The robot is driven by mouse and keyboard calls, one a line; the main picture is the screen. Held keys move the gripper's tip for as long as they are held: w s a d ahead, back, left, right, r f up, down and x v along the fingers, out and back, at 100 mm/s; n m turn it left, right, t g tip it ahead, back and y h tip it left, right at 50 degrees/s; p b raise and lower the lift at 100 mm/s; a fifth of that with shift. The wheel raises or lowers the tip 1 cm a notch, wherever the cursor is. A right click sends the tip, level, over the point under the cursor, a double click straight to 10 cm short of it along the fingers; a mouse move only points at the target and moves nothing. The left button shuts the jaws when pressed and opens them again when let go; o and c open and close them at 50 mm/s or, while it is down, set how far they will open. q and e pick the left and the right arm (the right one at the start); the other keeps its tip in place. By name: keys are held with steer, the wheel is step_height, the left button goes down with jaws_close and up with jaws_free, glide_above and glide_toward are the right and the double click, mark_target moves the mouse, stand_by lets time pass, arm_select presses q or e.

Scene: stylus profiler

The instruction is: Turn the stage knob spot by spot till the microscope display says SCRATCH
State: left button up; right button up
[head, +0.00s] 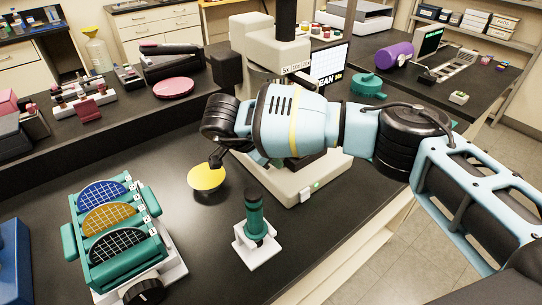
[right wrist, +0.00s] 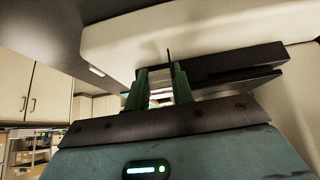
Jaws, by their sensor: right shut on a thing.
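The microscope (head: 272,48) is cream with a black eyepiece tube, and its base lies partly behind my right arm. The microscope display (head: 330,64) is partly covered by the arm, and only the letters "EAN" show. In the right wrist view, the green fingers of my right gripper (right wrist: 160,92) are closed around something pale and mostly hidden. They are beneath a cream overhang, close to a dark flat plate (right wrist: 235,75). The stage knob cannot be made out in either view, and the fingertips are hidden in the head view. My left gripper is out of view.
A green and black holder (head: 254,222) stands on a white base. A green rack (head: 150,200) holds blue, gold and dark wafers. A pink disc (head: 173,87) lies farther back.

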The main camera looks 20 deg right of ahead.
stand_by(0.3)
steer(key=o, duration=1)
steer(key=shift+v, duration=3.95)
